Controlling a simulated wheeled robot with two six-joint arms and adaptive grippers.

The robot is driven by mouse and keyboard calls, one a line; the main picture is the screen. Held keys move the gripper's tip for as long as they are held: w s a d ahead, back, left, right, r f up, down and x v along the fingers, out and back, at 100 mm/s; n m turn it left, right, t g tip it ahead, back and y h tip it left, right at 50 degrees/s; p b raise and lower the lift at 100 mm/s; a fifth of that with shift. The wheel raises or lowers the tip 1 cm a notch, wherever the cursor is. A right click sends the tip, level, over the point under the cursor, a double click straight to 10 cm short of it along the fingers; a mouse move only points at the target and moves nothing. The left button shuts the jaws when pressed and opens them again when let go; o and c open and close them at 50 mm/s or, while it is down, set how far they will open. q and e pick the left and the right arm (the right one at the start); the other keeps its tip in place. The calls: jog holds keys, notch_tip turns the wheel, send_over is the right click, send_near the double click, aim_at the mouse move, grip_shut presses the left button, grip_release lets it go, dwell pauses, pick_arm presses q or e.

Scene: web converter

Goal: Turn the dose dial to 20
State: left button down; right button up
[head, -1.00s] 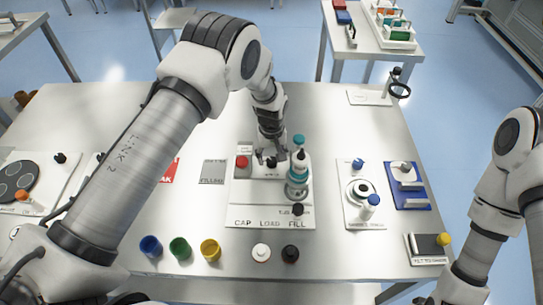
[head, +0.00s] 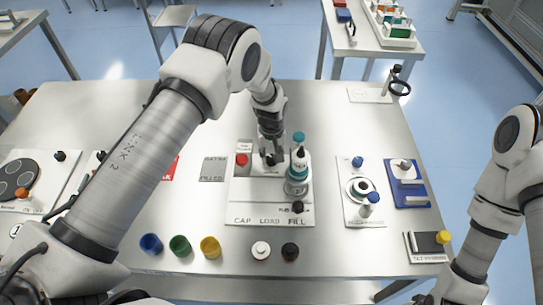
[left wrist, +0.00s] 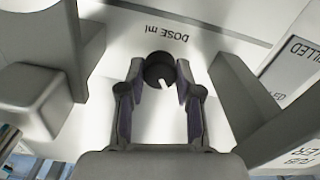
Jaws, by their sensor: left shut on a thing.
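The dose dial (left wrist: 158,66) is a round dark knob with a white pointer mark, below the upside-down "DOSE ml" lettering in the left wrist view. The mark points toward the bottom of that view, slightly right. No scale numbers are readable. My left gripper (left wrist: 160,77) is shut on the dial, one finger on each side. In the head view my left gripper (head: 270,153) reaches down onto the light station panel (head: 240,206), and the dial is mostly hidden beneath it. My right arm shows at the right edge, but its gripper is not in view.
A teal-topped bottle (head: 298,164) stands close to the right of my left gripper. A red button (head: 242,160) is close to the left. A black knob (head: 297,207) sits by "FILL". Blue (head: 151,244), green (head: 180,246) and yellow (head: 210,247) cups line the front.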

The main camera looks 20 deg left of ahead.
aim_at(272, 157)
pick_arm(q)
jog(key=m+b, duration=0.1)
jog(key=m, duration=0.2)
jog(key=shift+f, duration=0.1)
jog(key=shift+m, duration=2)
jog(key=c, duration=1.1)
grip_release()
jog(key=o, duration=0.3)
jog(key=shift+w, duration=0.1)
notch_tip(272, 157, up, 12)
jog(key=shift+f, duration=0.1)
